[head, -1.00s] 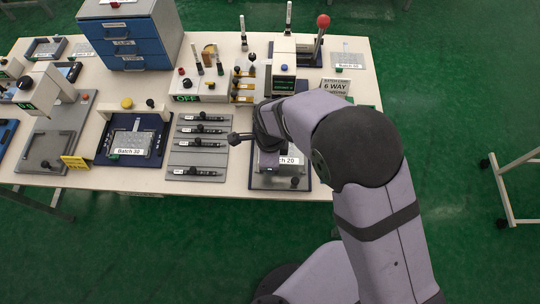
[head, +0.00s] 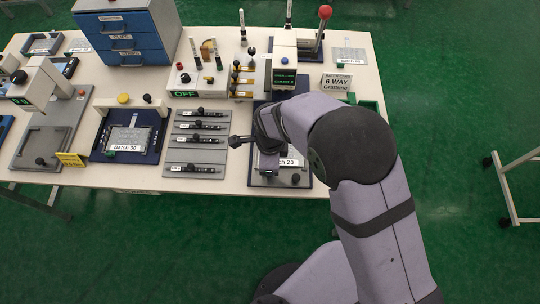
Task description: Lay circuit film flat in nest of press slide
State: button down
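A film with a white label ending "20" (head: 291,162) shows just right of my wrist, over the grey press slide (head: 275,181) on its dark blue base. Most of the film and the nest are hidden behind my arm, so I cannot tell whether the film lies flat or is held. The slide has a black knob (head: 295,178) near its front. The press (head: 284,78), with a lit screen, stands behind the slide. My gripper (head: 268,172) is down over the slide's left part. Its fingertips are too small and hidden to show open or shut.
Left of the slide is a grey rack (head: 197,155) with several dark bars. Further left is a blue fixture (head: 98,152) with a film marked Batch 30 (head: 127,140). A red-knobbed lever (head: 325,12) and a 6 WAY sign (head: 337,82) stand at the back right.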

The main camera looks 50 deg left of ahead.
jog(key=shift+f, duration=0.4)
dwell(0.3)
jog(key=c, duration=1.9)
grip_release()
jog(key=shift+r+b, duration=0.1)
jog(key=shift+b, duration=0.2)
jog(key=shift+r+b, duration=1.1)
jog(key=shift+r, duration=2.5)
